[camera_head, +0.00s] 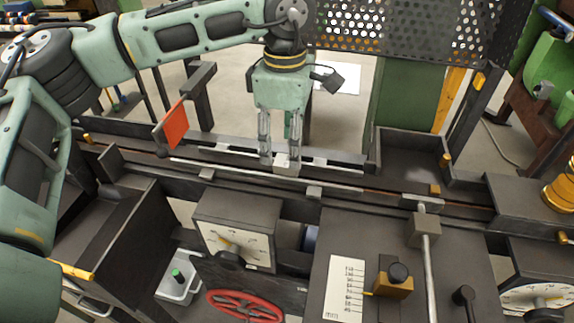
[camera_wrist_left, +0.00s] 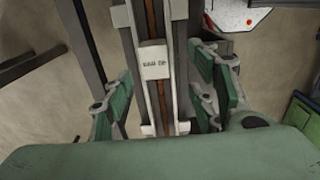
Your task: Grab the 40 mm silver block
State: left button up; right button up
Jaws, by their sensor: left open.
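A small silver block (camera_head: 285,169) sits on the long rail at the back of the machine. In the left wrist view the silver block (camera_wrist_left: 154,63) shows dark marking on its top, too small to read. My left gripper (camera_head: 280,157) points down over the rail, with its fingertips close to the block. In the left wrist view the fingers of my left gripper (camera_wrist_left: 160,92) are spread on either side of the rail, with a clear gap between them. Nothing is held. Whether the fingertips reach down to the block's height is unclear. My right gripper is out of view.
An orange-red plate (camera_head: 176,125) stands left of my gripper. A perforated guard (camera_head: 410,35) rises behind. Dial boxes (camera_head: 236,230) and a red handwheel (camera_head: 244,305) are in front. An open dark tray (camera_head: 408,163) lies to the right.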

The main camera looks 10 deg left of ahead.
aim_at(287, 160)
pick_arm(q)
jog(key=f+p, duration=0.1)
jog(key=f, duration=0.1)
jog(key=w+f+p, duration=0.1)
jog(key=f, duration=0.1)
jog(key=shift+f, duration=0.55)
jog(key=shift+s, duration=0.1)
jog(key=shift+c, duration=0.5)
jog(key=shift+r, duration=0.1)
grip_shut()
